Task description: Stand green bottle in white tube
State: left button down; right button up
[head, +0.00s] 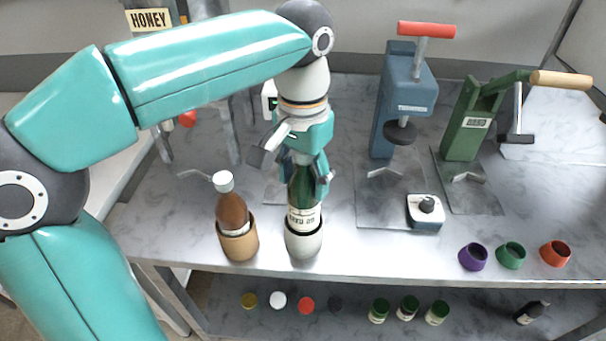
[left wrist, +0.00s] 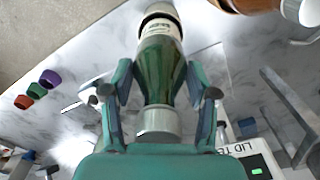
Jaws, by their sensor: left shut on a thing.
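The green bottle (head: 303,197) stands upright with its lower end inside the white tube (head: 304,241) near the table's front edge. In the left wrist view the green bottle (left wrist: 160,65) shows with a pale cap, and the rim of the white tube (left wrist: 158,10) shows around its base. My left gripper (head: 304,178) comes from above and is shut on the upper part of the bottle; its fingers (left wrist: 160,90) lie on both sides of the glass. My right gripper is not in view.
A brown bottle (head: 232,208) with a white cap stands in a tan tube (head: 239,242) just left. A blue press (head: 405,95), a green press (head: 468,125) and a small white device (head: 425,212) stand right.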

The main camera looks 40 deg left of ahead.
pick_arm(q)
jog(key=shift+r, duration=0.15)
jog(key=shift+f, duration=0.25)
dwell(0.5)
jog(key=shift+f+b, duration=0.5)
jog(key=shift+f, duration=0.2)
jog(key=shift+f+b, duration=0.4)
jog(key=shift+f, duration=0.15)
jog(key=shift+f+b, duration=0.55)
jog(key=shift+f, duration=0.3)
jog(key=shift+s, duration=0.1)
dwell(0.3)
jog(key=shift+c, duration=1.2)
grip_release()
jog(key=shift+o, duration=0.3)
